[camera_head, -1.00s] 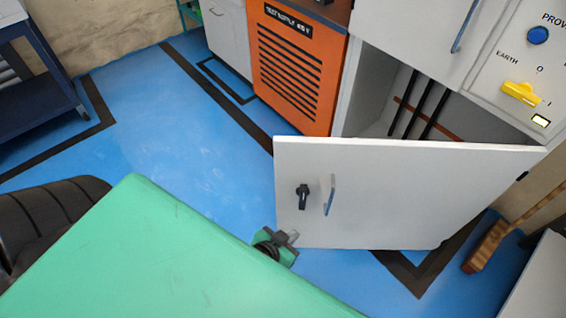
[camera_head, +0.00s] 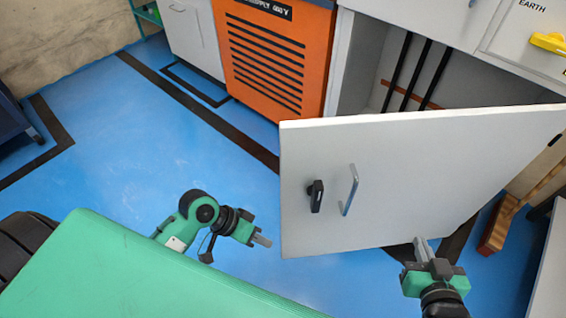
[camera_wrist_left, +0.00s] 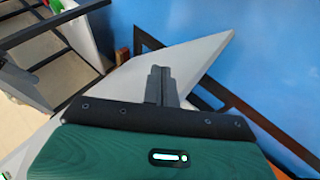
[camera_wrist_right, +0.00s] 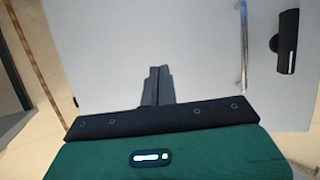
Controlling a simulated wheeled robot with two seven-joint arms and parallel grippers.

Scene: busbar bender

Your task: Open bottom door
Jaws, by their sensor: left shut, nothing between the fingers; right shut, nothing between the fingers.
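The white bottom door (camera_head: 420,170) of the cabinet stands swung open toward me in the head view. A black latch knob (camera_head: 316,196) and a metal bar handle (camera_head: 349,190) are on its outer face. The open compartment (camera_head: 375,75) behind it shows black vertical bars. My left gripper (camera_head: 264,241) is shut and empty, just left of the door's free edge. My right gripper (camera_head: 421,245) is shut and empty at the door's lower edge, in front of its outer face. In the right wrist view the door face (camera_wrist_right: 120,50), handle (camera_wrist_right: 243,60) and knob (camera_wrist_right: 286,42) show.
An orange cabinet (camera_head: 275,60) with slots stands left of the open compartment. A yellow switch (camera_head: 549,42) is on the panel at upper right. A wooden-handled object (camera_head: 497,225) stands right of the door. Blue floor (camera_head: 130,150) on the left is clear.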

